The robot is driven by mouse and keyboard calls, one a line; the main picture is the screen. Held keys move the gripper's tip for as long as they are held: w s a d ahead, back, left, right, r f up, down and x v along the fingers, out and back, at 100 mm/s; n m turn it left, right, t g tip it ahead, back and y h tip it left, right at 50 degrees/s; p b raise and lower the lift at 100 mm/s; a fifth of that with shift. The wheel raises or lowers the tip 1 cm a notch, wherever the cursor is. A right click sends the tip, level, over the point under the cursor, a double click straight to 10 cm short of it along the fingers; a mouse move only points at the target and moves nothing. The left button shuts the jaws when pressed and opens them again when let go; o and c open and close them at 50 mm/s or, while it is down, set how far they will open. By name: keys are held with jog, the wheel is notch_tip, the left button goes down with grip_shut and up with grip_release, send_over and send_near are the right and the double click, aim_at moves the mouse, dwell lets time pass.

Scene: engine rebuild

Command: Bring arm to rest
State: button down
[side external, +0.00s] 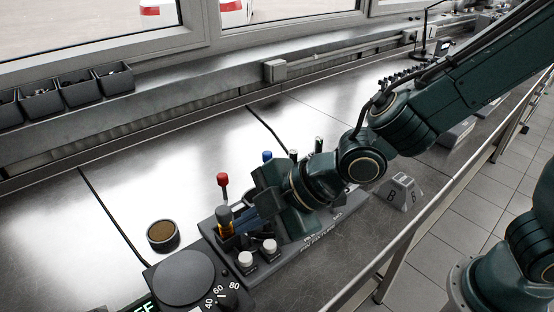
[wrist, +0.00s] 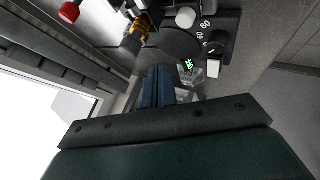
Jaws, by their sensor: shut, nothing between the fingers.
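My gripper (side external: 246,217) is low over the grey fixture tray (side external: 318,246) in the side view, its fingers pointing left and down. The blue-grey fingers are shut, with nothing between them. In the wrist view the closed fingers (wrist: 158,76) show side by side, with the dark dial unit (wrist: 182,45) beyond the tips. A yellow-and-black handled tool (side external: 225,221) stands close to the fingertips in the side view. I cannot tell whether they touch. My gripper hides part of the tray.
A red-topped tool (side external: 223,181) and two white-capped pegs (side external: 257,254) stand around the gripper. A round tin (side external: 162,235) is at the left. The dial unit (side external: 185,278) is at the front. A grey block marked B (side external: 400,192) is at the right. The bench behind is mostly clear.

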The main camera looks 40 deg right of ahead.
jog(key=s+d+r+m+h, duration=0.2)
jog(key=s+d+r+m, duration=0.15)
jog(key=d, duration=0.45)
jog(key=s+d+r+m+h, duration=0.1)
jog(key=s+d+r+m, duration=0.15)
jog(key=d+m, duration=0.4)
jog(key=s+d+r+m+h, duration=0.2)
jog(key=d+r, duration=0.1)
jog(key=d, duration=0.6)
jog(key=s+d+m+g+h, duration=0.1)
jog(key=s+d+m, duration=0.4)
jog(key=s, duration=0.2)
jog(key=shift+s+d+r, duration=0.35)
jog(key=shift+s, duration=0.05)
